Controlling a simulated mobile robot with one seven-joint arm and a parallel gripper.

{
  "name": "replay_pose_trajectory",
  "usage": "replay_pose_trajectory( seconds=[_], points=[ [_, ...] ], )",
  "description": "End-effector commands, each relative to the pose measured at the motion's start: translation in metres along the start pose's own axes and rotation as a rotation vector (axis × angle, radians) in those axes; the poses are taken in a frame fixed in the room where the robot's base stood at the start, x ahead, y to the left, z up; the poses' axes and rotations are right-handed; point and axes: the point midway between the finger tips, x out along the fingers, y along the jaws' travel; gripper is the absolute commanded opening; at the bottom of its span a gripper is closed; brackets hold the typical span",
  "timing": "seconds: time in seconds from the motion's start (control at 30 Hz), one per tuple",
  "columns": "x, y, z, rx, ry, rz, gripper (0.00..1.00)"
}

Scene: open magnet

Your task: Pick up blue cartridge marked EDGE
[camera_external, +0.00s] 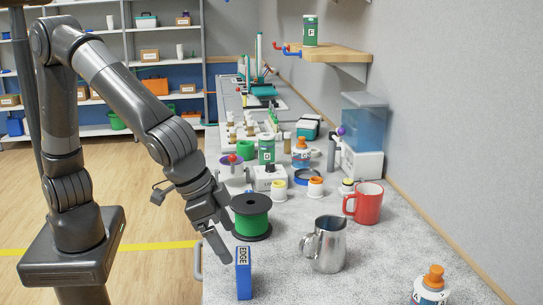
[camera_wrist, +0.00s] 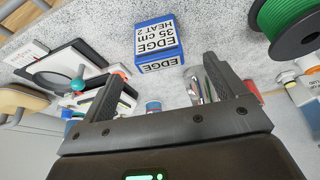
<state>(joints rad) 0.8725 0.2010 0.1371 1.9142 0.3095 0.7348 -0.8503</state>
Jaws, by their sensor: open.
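The blue cartridge (camera_external: 244,282) marked EDGE stands upright on the grey speckled counter, close to its near left edge. In the wrist view the cartridge (camera_wrist: 158,44) shows a white label reading EDGE, 35 cm, HEAT 2, upside down, with a second EDGE label on its narrow side. My gripper (camera_external: 222,243) is beside and above the cartridge, to its left in the external view. In the wrist view my gripper (camera_wrist: 160,82) is open and empty. The cartridge lies beyond the fingertips, roughly between them, and seems not touched.
A green spool (camera_external: 251,216) stands close behind the cartridge. A steel pitcher (camera_external: 328,246) and a red mug (camera_external: 368,204) stand to the right. An orange-capped bottle (camera_external: 431,287) is at the front right. Counter between cartridge and bottle is clear. A handle (camera_external: 198,262) juts below the counter edge.

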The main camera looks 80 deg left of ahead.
Motion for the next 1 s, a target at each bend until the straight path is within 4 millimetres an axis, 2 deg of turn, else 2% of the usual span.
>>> replay_pose_trajectory(
  seconds=[0.3, 0.57, 0.8, 1.0],
  points=[
    [0.045, 0.002, 0.000, 0.000, -0.001, -0.003, 0.89],
    [0.066, 0.002, 0.000, 0.001, -0.001, -0.003, 0.89],
    [0.100, 0.003, -0.001, 0.001, -0.001, -0.003, 0.89],
    [0.109, 0.003, -0.002, 0.001, 0.001, -0.001, 0.89]
  ],
)
